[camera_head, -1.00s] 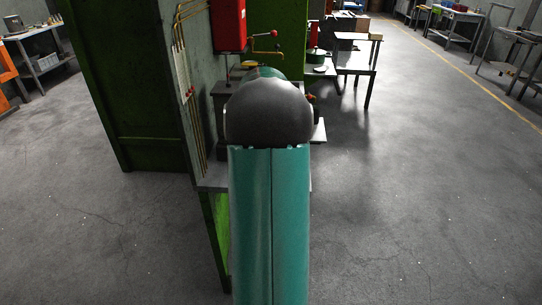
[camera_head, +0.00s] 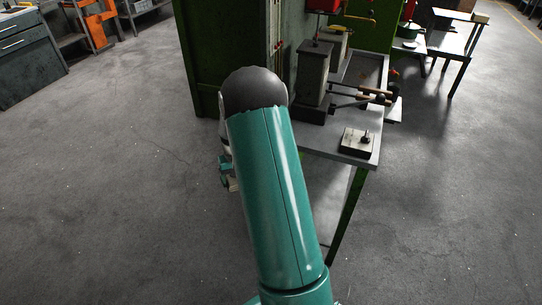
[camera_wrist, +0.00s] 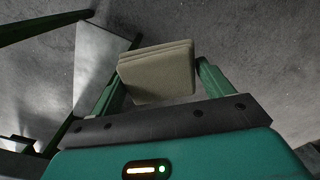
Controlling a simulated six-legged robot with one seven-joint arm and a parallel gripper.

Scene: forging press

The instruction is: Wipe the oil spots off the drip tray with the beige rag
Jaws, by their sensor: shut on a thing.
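The beige rag (camera_wrist: 157,72) looks like a thick folded pad. In the wrist view it sits between the two green fingers of my gripper (camera_wrist: 160,82), which is shut on it. In the head view my gripper (camera_head: 227,176) shows partly at the left of my arm, with a pale edge of the rag (camera_head: 234,185) below it. It hangs over open floor, left of the bench.
A grey bench (camera_head: 312,141) with green legs stands to the right, carrying a dark block, wooden-handled tools (camera_head: 366,96) and a small box with a knob (camera_head: 357,141). A green cabinet (camera_head: 217,45) stands behind. The floor at left is clear.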

